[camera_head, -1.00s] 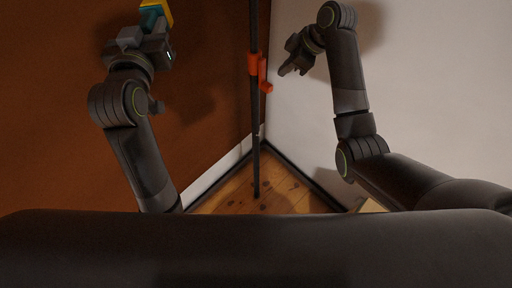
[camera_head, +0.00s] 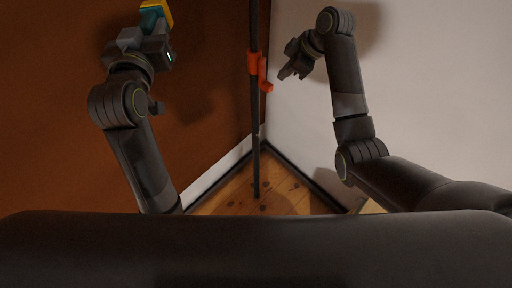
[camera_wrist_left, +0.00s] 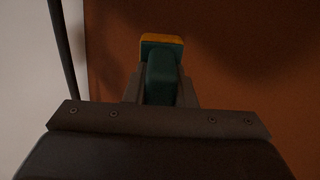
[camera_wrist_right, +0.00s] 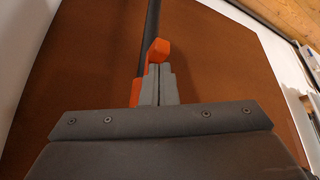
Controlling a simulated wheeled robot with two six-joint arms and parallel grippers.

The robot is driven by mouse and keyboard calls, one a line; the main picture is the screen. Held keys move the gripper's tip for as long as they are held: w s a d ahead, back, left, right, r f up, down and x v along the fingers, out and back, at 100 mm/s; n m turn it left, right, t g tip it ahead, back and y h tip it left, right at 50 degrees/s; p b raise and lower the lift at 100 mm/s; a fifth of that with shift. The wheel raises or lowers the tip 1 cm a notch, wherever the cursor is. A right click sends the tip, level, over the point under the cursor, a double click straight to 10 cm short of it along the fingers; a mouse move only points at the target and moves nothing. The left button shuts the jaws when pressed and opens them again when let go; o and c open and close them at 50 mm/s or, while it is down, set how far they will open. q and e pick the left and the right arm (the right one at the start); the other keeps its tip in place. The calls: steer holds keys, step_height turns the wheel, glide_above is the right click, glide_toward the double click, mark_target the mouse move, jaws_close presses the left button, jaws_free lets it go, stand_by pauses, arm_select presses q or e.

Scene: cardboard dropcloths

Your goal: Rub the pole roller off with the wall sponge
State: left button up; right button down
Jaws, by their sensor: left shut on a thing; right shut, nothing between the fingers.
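The wall sponge, yellow with a teal back, is at the top left of the head view (camera_head: 156,12). My left gripper (camera_head: 150,32) is shut on its teal part; the left wrist view shows the sponge (camera_wrist_left: 162,55) between the fingers. The pole roller (camera_head: 255,120) is a dark upright pole with an orange clamp (camera_head: 254,65); its top is out of view. My right gripper (camera_head: 284,74) is shut and empty, just right of the orange clamp. In the right wrist view the fingertips overlap the orange part (camera_wrist_right: 158,50); I cannot tell whether they touch.
A brown wall (camera_head: 60,130) on the left and a white wall (camera_head: 430,90) on the right meet in a corner behind the pole. The wooden floor (camera_head: 285,190) shows below. The space between my left gripper and the pole is clear.

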mark_target(146, 19)
arm_select(q)
steer(key=shift+r, duration=0.1)
